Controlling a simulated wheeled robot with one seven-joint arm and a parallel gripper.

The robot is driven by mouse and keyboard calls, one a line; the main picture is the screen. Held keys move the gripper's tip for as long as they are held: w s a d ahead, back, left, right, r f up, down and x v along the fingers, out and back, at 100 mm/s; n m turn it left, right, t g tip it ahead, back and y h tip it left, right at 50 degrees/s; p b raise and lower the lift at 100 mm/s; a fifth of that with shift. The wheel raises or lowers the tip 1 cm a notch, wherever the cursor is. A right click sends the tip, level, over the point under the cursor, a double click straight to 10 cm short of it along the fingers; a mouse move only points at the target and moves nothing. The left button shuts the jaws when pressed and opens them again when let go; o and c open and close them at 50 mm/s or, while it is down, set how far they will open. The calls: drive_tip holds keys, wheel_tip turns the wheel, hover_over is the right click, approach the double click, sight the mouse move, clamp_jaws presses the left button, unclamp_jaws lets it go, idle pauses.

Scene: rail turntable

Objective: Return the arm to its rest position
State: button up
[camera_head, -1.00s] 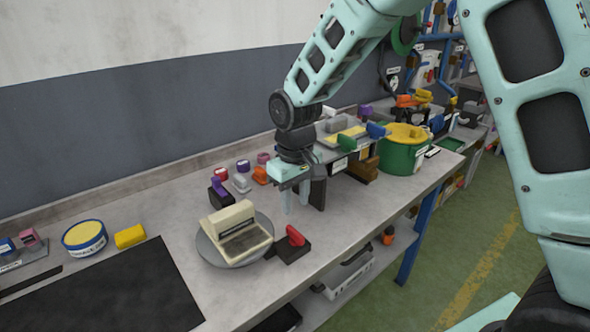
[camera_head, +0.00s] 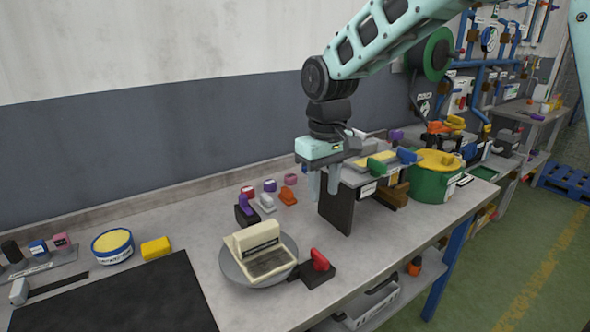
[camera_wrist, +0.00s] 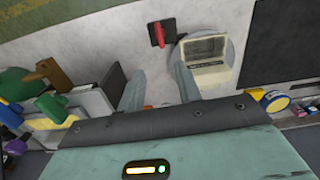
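My gripper (camera_head: 322,184) hangs over the workbench, pointing down, with its arm reaching in from the upper right. In the wrist view its two fingers (camera_wrist: 160,91) are spread apart with nothing between them. The grey round turntable (camera_head: 229,264) stands on the bench, below and left of the gripper, and bears a cream box-like device (camera_head: 262,250). In the wrist view the device (camera_wrist: 205,54) lies beyond the fingers. A black block with a red handle (camera_head: 319,266) sits to the right of the turntable.
A dark upright panel (camera_head: 337,210) and raised shelf with coloured pieces stand close to the gripper's right. A green pot with yellow top (camera_head: 432,182) is farther right. A black mat (camera_head: 120,300) covers the front left. Small coloured items line the bench's back. Air above the bench is open.

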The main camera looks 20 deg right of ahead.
drive_tip(key=s+a+f+n, duration=0.2)
drive_tip(key=s+a, duration=0.1)
drive_tip(key=s, duration=1)
drive_tip(key=s+a+f+n, duration=0.1)
drive_tip(key=s+a, duration=0.2)
drive_tip(key=s, duration=1.1)
drive_tip(key=shift+f+n+y, duration=0.3)
drive_tip(key=shift+f+n, duration=0.1)
